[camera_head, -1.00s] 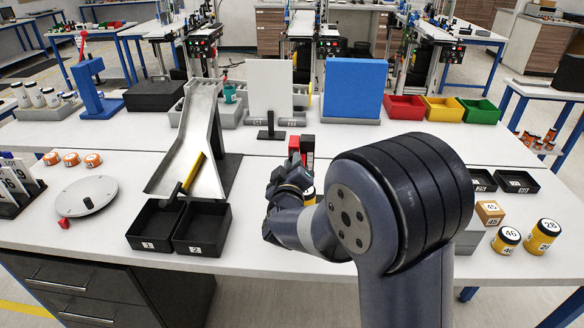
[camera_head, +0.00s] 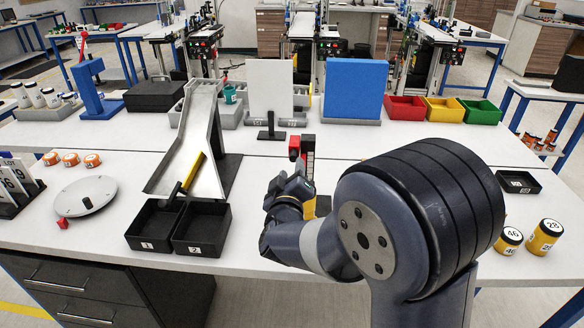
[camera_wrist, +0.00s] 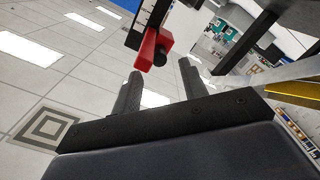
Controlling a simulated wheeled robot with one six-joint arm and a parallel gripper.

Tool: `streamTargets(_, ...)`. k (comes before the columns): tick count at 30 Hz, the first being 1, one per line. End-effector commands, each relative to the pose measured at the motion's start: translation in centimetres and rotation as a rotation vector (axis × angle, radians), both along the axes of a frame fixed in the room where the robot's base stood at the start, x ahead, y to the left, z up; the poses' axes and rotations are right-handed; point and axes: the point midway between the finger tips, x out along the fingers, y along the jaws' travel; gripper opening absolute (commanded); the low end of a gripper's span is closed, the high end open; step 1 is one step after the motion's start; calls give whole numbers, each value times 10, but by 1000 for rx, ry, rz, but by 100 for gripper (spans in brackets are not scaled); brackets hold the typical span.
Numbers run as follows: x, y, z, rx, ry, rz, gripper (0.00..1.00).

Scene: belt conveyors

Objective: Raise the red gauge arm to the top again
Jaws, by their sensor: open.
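The gauge (camera_head: 309,166) is a dark upright post with a white marked scale, standing on the near table in front of the white panel. Its red arm (camera_head: 294,147) sticks out to the left near the top of the visible post. In the wrist view the red arm (camera_wrist: 148,52) has a black knob and sits on the scale post (camera_wrist: 147,17). My gripper (camera_wrist: 160,85) is open and empty, its two fingers apart. The red arm is just beyond the fingertips, with no contact that I can make out. In the head view my wrist hides the gauge's lower part.
A metal chute (camera_head: 201,140) and two black trays (camera_head: 201,250) lie left of my arm. A white panel (camera_head: 270,88) and a blue panel (camera_head: 354,88) stand behind the gauge. Yellow jars (camera_head: 543,240) stand at the right. Table between chute and gauge is clear.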

Motion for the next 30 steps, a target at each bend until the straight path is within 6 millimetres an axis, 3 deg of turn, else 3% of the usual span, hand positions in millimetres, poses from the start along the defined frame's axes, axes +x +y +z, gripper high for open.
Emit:
streamTargets(6,-45,3,-1,1,-1,4,41)
streamTargets(12,-68,3,0,0,-1,2,41)
streamTargets(25,-72,2,0,0,-1,-1,41)
streamTargets(30,-59,2,0,-1,1,-3,41)
